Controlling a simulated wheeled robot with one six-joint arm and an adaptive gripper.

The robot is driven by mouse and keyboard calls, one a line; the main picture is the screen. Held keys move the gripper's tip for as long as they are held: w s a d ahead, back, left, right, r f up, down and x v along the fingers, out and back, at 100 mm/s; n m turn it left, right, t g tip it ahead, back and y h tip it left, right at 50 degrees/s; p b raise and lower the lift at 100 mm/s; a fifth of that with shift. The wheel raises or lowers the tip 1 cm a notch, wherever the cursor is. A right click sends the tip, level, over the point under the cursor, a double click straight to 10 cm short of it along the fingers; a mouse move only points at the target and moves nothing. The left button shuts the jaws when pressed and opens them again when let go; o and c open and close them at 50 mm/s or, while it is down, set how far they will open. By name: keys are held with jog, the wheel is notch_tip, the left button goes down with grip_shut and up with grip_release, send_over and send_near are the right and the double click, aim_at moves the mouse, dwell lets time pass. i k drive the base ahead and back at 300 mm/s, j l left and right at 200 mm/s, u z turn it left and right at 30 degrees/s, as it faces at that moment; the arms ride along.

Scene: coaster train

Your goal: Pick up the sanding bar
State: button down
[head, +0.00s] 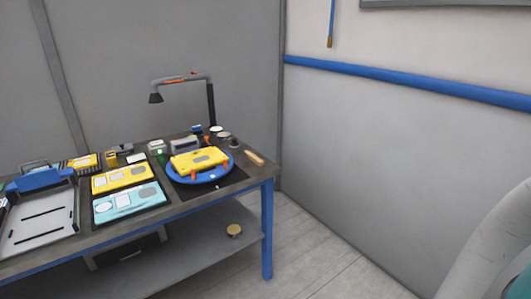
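A small tan bar (254,158) lies flat on the workbench (262,171) near its right end, right of the blue round stand. It looks like the sanding bar, but it is too small to be certain. Nothing touches it that I can see. My gripper is not in view; a grey curved link of my arm shows at the right edge.
Beside the bar, the blue round stand (172,176) bears a yellow body (199,159). A lamp (211,104) rises behind. Yellow and light-blue panels (129,203) and a grey tray (40,222) lie to the left. Floor right of the bench is clear.

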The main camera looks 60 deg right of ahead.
aim_at(254, 158)
jog(key=z, duration=1.15)
